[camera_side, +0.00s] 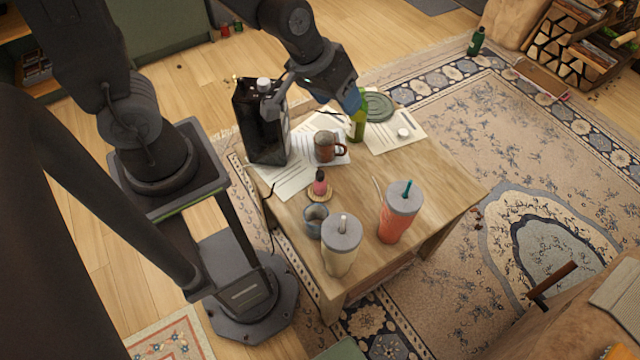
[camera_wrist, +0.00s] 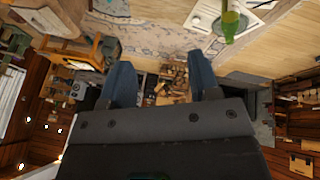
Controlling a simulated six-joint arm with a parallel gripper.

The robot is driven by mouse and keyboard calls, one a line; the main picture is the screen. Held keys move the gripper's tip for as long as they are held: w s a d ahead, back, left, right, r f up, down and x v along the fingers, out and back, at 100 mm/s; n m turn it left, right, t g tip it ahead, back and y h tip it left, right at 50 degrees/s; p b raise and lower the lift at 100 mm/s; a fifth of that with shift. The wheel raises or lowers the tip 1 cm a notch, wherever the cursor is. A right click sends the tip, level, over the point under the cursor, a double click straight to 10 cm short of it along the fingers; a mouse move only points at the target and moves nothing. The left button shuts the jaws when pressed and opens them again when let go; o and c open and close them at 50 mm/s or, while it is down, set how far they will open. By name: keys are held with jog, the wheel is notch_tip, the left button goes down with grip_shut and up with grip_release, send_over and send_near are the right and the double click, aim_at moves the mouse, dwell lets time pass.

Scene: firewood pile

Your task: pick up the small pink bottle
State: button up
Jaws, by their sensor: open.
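The small pink bottle (camera_side: 320,186) with a dark top stands upright on a round coaster (camera_side: 327,197) on the wooden table (camera_side: 440,195), in the side view. I do not see it in the wrist view. My gripper (camera_side: 352,101) is above the far part of the table, beyond the pink bottle and apart from it. Its two blue fingers are spread with nothing between them in the wrist view (camera_wrist: 161,80).
A black carton (camera_side: 262,130), brown mug (camera_side: 324,147) and green bottle (camera_side: 358,118) stand behind the pink bottle. A blue-grey cup (camera_side: 314,224), cream tumbler (camera_side: 341,250) and red tumbler (camera_side: 397,218) stand in front. The table's right side is clear.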

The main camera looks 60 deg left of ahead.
notch_tip(320, 180, down, 11)
jog(key=n+y, duration=0.1)
jog(key=n, duration=0.1)
jog(key=n+g+y, duration=0.1)
jog(key=n+y, duration=0.1)
jog(key=y, duration=0.1)
send_near(320, 174)
jog(key=x, duration=0.4)
jog(key=shift+w+d+f, duration=0.1)
jog(key=shift+w+d, duration=0.05)
jog(key=shift+d, duration=0.05)
jog(key=shift+a+x, duration=0.1)
jog(key=shift+x, duration=1.3)
jog(key=shift+a+x, duration=0.15)
jog(key=shift+x, duration=1.25)
jog(key=shift+c, duration=0.2)
grip_shut()
